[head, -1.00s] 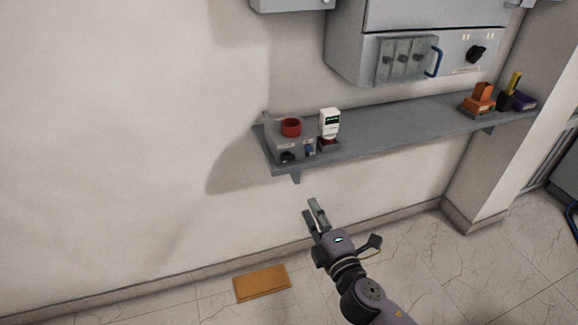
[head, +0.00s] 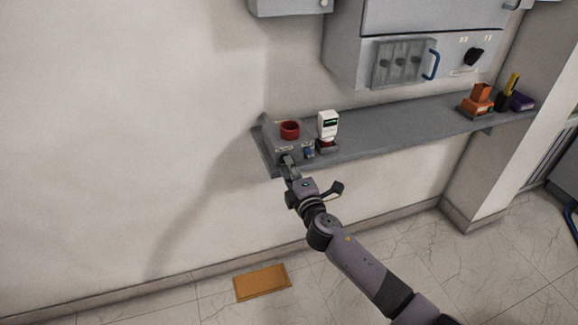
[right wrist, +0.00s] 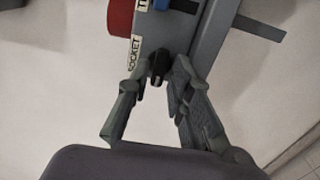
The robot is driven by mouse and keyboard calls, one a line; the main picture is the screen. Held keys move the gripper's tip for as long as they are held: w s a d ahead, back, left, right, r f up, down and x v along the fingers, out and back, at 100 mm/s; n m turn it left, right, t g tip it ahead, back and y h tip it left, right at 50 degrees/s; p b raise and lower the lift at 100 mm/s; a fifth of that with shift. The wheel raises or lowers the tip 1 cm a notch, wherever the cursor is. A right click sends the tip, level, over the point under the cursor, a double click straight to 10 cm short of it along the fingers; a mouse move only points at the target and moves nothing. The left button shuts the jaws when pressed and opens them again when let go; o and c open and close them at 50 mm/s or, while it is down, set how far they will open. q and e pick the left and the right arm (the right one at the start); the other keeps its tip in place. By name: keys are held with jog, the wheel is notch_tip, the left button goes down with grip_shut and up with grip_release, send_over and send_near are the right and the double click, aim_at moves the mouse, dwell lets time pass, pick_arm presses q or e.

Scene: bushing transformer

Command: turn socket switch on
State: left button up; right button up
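A small grey box (head: 270,141) with a red round socket (head: 290,130) on top stands at the left end of the wall shelf. In the right wrist view, a black switch knob (right wrist: 158,63) sits on the box front beside a label reading SOCKET (right wrist: 135,53). My right gripper (head: 287,163) is at the front of the box, and in the head view it covers the knob. In the right wrist view its fingers (right wrist: 157,77) are apart, one on each side of the knob, with a visible gap; contact cannot be told. My left gripper is not in view.
A blue knob (head: 309,153) is just right of the gripper. A white device (head: 327,125) stands close by on the shelf (head: 400,125). A grey cabinet (head: 350,60) hangs above. The shelf middle is clear.

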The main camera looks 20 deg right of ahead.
jog(key=shift+w, duration=0.4)
grip_shut()
